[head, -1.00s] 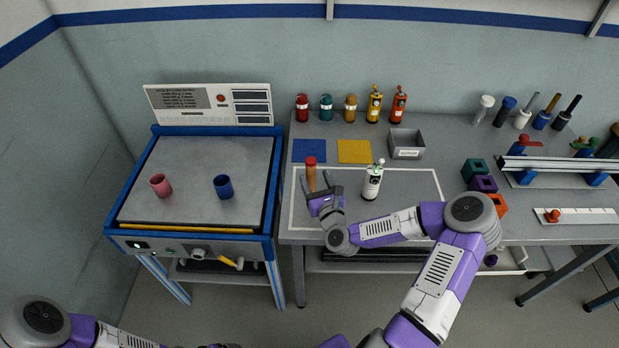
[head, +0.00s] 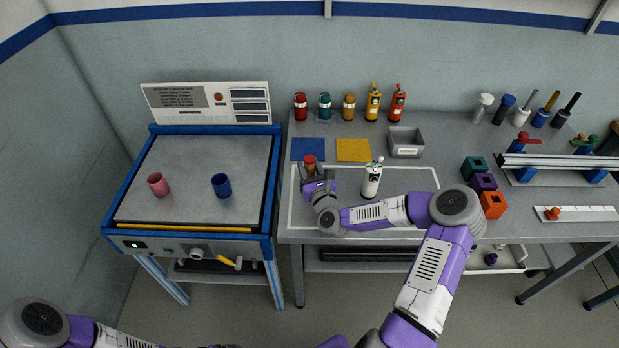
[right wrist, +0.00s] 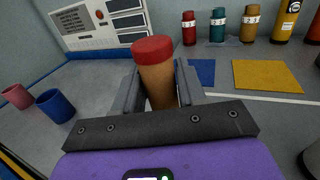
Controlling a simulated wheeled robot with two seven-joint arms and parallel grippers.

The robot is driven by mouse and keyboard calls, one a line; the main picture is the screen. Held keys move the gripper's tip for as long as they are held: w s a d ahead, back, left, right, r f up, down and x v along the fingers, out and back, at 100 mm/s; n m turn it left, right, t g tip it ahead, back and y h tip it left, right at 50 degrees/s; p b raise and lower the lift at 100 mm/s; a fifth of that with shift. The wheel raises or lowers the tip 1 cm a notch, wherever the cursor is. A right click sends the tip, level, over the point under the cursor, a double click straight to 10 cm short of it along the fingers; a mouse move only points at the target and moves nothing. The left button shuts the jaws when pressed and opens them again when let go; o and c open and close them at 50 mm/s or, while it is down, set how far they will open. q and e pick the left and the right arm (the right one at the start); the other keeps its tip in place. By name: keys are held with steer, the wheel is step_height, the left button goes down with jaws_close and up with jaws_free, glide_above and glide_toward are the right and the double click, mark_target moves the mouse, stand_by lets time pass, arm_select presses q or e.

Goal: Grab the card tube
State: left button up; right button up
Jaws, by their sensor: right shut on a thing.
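The card tube (head: 310,165) is a brown cylinder with a red cap, upright on the grey workbench near the left end of the white outline. My right gripper (head: 312,176) is shut on it from the near side. In the right wrist view the tube (right wrist: 157,80) stands between the two grey fingers of the gripper (right wrist: 160,92), with its red cap above them. Its lower part is hidden by the gripper body. My left arm shows at the lower left of the head view, but its gripper is out of sight.
A white bottle (head: 371,180) stands close to the right of my right gripper. Behind lie a blue mat (head: 308,149), a yellow mat (head: 353,150) and a grey bin (head: 406,142). A pink cup (head: 158,185) and a blue cup (head: 222,186) stand on the left bench.

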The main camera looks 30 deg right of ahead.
steer(key=shift+c, duration=0.3)
step_height(320, 180, up, 9)
steer(key=p, duration=0.2)
steer(key=shift+r+p, duration=0.2)
steer(key=shift+p, duration=0.15)
steer(key=shift+r, duration=0.35)
stand_by(0.4)
